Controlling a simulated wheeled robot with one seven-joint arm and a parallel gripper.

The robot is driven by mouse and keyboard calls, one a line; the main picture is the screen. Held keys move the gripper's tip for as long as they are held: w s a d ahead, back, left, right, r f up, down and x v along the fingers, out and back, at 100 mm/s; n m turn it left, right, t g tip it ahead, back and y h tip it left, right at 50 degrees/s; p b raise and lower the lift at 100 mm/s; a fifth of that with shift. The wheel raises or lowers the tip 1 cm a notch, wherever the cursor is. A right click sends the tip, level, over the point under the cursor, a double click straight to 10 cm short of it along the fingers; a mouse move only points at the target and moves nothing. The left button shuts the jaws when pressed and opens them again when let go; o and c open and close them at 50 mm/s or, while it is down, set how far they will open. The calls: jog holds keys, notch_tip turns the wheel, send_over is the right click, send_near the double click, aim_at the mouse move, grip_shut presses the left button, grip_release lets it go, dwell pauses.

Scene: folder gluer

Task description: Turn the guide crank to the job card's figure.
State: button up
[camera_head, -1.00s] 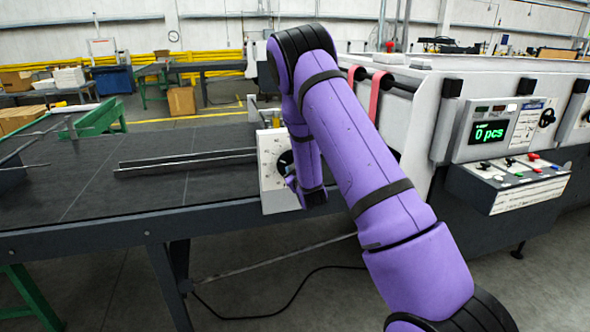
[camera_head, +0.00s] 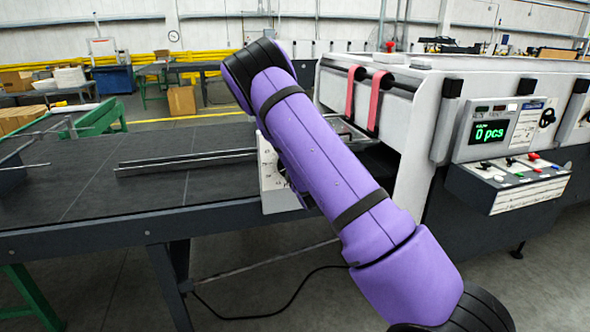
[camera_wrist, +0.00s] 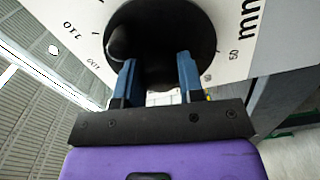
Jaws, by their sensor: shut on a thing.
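The guide crank, a round black knob (camera_wrist: 160,28), fills the top middle of the wrist view. It sits on a white dial plate (camera_wrist: 237,52) marked with figures, among them 110 at the left and 50 at the right, and "mm". My gripper (camera_wrist: 158,62) has its two blue fingers shut on the crank's lower part. In the head view the white dial plate (camera_head: 270,172) shows at the table's front edge, with my purple arm hiding the crank and gripper. I see no readable job card.
A dark feed table (camera_head: 90,185) carries a long metal guide rail (camera_head: 185,160). The white machine (camera_head: 420,100) stands at the right, with red belts (camera_head: 375,100), a display (camera_head: 489,131) reading 0 pcs and a switch panel (camera_head: 515,175). A green frame (camera_head: 97,122) stands at the far left.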

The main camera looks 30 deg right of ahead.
jog(key=shift+f+n, duration=0.1)
jog(key=shift+n, duration=0.5)
jog(key=o, duration=0.9)
jog(key=shift+s, duration=0.1)
jog(key=v, duration=1)
jog(key=shift+s, duration=0.3)
